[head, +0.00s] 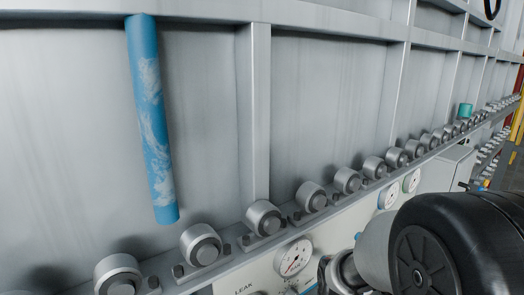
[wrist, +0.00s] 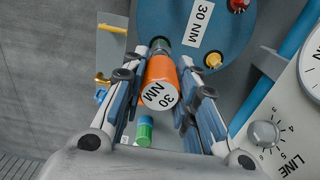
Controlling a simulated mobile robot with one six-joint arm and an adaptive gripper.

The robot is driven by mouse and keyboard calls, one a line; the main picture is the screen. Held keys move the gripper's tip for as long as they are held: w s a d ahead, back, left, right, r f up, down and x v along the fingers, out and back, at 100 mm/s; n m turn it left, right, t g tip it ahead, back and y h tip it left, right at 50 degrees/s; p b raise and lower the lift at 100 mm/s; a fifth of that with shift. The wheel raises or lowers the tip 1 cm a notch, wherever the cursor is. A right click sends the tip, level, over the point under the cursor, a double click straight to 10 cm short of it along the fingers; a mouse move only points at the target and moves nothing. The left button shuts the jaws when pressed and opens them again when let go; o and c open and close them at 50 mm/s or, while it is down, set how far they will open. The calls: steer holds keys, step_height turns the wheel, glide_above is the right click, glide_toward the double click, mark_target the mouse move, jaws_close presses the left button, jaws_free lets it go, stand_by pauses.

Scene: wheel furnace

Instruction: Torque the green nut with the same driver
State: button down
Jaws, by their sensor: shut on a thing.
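My gripper (wrist: 170,60) is shut on the orange driver (wrist: 160,80) in the wrist view. The driver's near end has a white "30 NM" label. Its far, dark tip points to the lower edge of a blue round plate (wrist: 178,15), also labelled "30 NM". A red nut (wrist: 238,5) and a yellow nut (wrist: 213,60) show on that plate. No green nut can be clearly made out there, and the spot at the driver's tip is hidden. A green cylinder with a blue part (wrist: 144,131) shows below the driver, between the fingers. My gripper is out of the head view.
A panel with a dial and a "LINE" knob (wrist: 264,134) is close on the right in the wrist view. A yellow-ended peg (wrist: 103,79) is at left. The head view shows a grey wall with a row of rollers, a blue pipe (head: 150,115) and a gauge (head: 294,257).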

steer(key=shift+r+p, duration=0.3)
steer(key=shift+r, duration=0.15)
steer(key=shift+r+p, duration=2.95)
steer(key=shift+r, duration=0.55)
